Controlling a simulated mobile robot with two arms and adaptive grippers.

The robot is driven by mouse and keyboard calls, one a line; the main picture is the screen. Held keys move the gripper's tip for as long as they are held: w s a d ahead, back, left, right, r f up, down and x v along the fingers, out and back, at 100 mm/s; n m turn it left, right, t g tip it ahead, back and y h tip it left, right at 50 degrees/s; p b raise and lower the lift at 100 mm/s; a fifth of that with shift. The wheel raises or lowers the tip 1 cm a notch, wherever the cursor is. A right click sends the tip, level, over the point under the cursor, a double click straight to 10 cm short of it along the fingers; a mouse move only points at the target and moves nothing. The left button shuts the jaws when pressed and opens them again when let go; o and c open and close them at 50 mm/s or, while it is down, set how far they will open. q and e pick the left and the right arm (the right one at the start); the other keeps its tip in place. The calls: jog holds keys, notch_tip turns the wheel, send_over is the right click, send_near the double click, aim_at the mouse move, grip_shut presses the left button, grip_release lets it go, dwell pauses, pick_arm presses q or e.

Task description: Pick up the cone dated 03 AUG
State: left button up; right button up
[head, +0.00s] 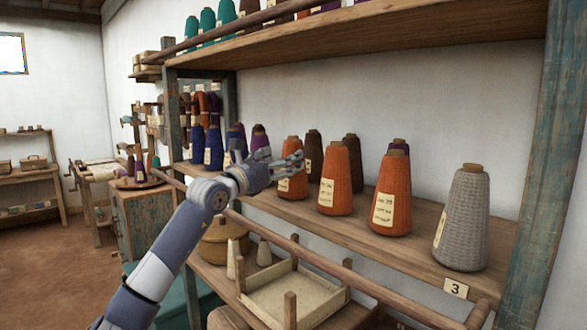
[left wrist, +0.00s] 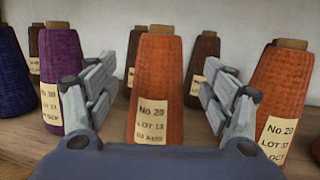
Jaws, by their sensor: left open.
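The orange cone in the middle of the left wrist view (left wrist: 158,75) has a cream label reading No 20, LOT 13, and a bottom line that looks like 03 AUG. In the head view this appears to be the leftmost orange cone (head: 293,188) on the middle shelf, partly covered by my gripper. My left gripper (head: 292,163) is open in front of it. In the left wrist view its fingers (left wrist: 157,85) stand apart on either side of the cone, with nothing held. Whether they touch it cannot be told. My right gripper is not in view.
A purple cone (left wrist: 62,75) stands to the left; an orange cone (left wrist: 280,95), labelled LOT 37 OCT, to the right. Brown cones (left wrist: 203,60) stand behind. A grey cone (head: 463,220) is further along the shelf (head: 405,250). A wooden rail (head: 330,266) runs along the front below.

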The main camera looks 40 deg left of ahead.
aim_at(287, 154)
pick_arm(q)
jog(key=w+p, duration=0.1)
jog(key=w+r+p, duration=0.1)
jog(key=w, duration=0.1)
jog(key=w+p, duration=0.2)
jog(key=shift+a+r, duration=0.2)
jog(key=shift+a, duration=0.1)
jog(key=shift+w+f, duration=0.15)
jog(key=shift+w, duration=0.15)
jog(key=shift+s, duration=0.1)
jog(key=c, duration=1.7)
